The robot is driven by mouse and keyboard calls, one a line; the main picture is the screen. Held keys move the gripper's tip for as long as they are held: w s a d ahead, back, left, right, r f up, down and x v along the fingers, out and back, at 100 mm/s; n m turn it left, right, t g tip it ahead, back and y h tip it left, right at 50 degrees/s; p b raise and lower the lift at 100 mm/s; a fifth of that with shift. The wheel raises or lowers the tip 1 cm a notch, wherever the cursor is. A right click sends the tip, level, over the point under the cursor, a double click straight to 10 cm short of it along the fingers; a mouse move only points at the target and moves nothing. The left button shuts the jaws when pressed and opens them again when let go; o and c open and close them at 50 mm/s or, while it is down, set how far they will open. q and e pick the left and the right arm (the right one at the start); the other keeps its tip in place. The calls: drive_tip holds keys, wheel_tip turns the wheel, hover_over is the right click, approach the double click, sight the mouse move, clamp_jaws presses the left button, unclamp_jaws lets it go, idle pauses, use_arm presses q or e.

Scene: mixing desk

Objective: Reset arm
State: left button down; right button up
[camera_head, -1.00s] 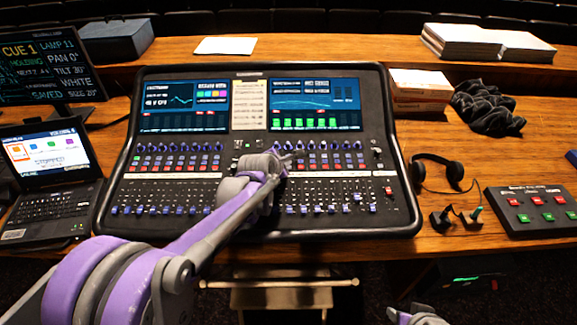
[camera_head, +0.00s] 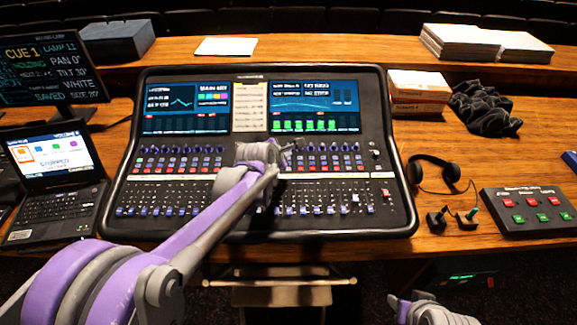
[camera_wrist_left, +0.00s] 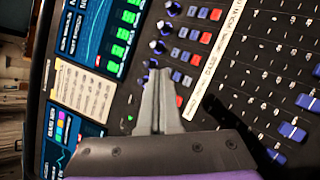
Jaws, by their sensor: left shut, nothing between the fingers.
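My left gripper (camera_head: 292,145) is above the middle of the mixing console (camera_head: 408,190), level with the knob and button rows below the screens. It is shut and empty, its two grey fingers together in the left wrist view (camera_wrist_left: 160,88). In that view the fingers cover part of the panel beside the knobs and red buttons; I cannot tell whether they touch it. My left arm reaches in from the lower left and hides some faders. Part of my right arm's end (camera_head: 432,312) shows at the bottom edge; its finger state is unclear.
A laptop (camera_head: 50,208) and a monitor (camera_head: 50,70) stand at the left. Headphones (camera_head: 450,172), two small joysticks (camera_head: 467,219), a button box (camera_head: 528,222), a black cloth (camera_head: 484,108) and a small box (camera_head: 419,88) are at the right. Paper stacks lie behind.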

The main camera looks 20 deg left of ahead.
use_arm(q)
drive_tip(key=shift+s, duration=0.1)
idle(0.3)
drive_tip(key=s+f+m+g, duration=0.2)
drive_tip(key=s+m, duration=1)
drive_tip(key=s, duration=0.4)
drive_tip(key=s+f+m+g+y, duration=0.1)
drive_tip(key=s+f+m+g, duration=0.1)
drive_tip(key=s+m, duration=1.1)
drive_tip(key=s+f, duration=0.1)
drive_tip(key=s, duration=0.2)
drive_tip(key=shift+s, duration=0.35)
